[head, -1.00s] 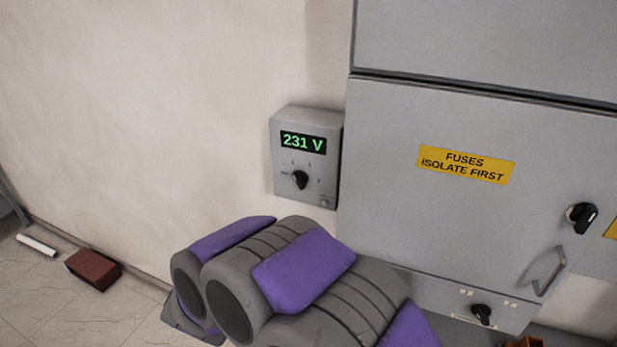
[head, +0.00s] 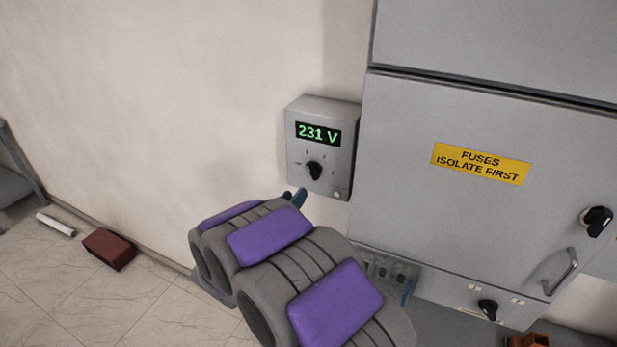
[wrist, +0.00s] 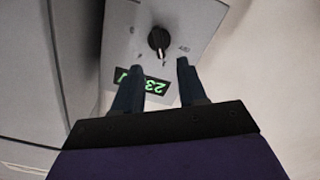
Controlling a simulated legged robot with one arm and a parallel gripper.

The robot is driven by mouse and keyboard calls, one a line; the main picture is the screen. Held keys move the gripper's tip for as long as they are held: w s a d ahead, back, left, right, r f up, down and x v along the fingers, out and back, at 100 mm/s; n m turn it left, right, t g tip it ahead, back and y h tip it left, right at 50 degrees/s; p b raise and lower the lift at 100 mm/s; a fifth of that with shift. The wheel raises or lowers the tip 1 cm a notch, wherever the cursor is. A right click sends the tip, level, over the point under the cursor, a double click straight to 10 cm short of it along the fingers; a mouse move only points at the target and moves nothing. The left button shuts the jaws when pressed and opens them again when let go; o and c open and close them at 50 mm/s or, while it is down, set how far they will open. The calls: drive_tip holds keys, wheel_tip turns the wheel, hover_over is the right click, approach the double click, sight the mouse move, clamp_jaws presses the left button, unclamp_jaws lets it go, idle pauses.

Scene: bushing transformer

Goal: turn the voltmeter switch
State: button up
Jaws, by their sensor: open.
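The voltmeter (head: 322,183) is a small grey box on the wall beside the cabinet, with a green display (head: 318,133) reading 231 V. Its black rotary switch (head: 314,170) sits below the display. My gripper (head: 298,196) is just below and left of the switch in the head view, mostly hidden behind my arm. In the wrist view the voltmeter appears upside down. My gripper (wrist: 155,76) shows there with two dark fingers apart and nothing between them. The switch (wrist: 158,40) lies beyond the fingertips, roughly centred between them, and no contact shows.
A grey cabinet (head: 470,240) with a yellow fuses label (head: 481,163), black knobs and a handle (head: 562,271) stands right of the voltmeter. A brick (head: 109,249) and a white tube (head: 56,224) lie on the floor at left. The wall left of the voltmeter is bare.

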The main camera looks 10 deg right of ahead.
sight(311, 174)
drive_tip(key=x, duration=1)
clamp_jaws()
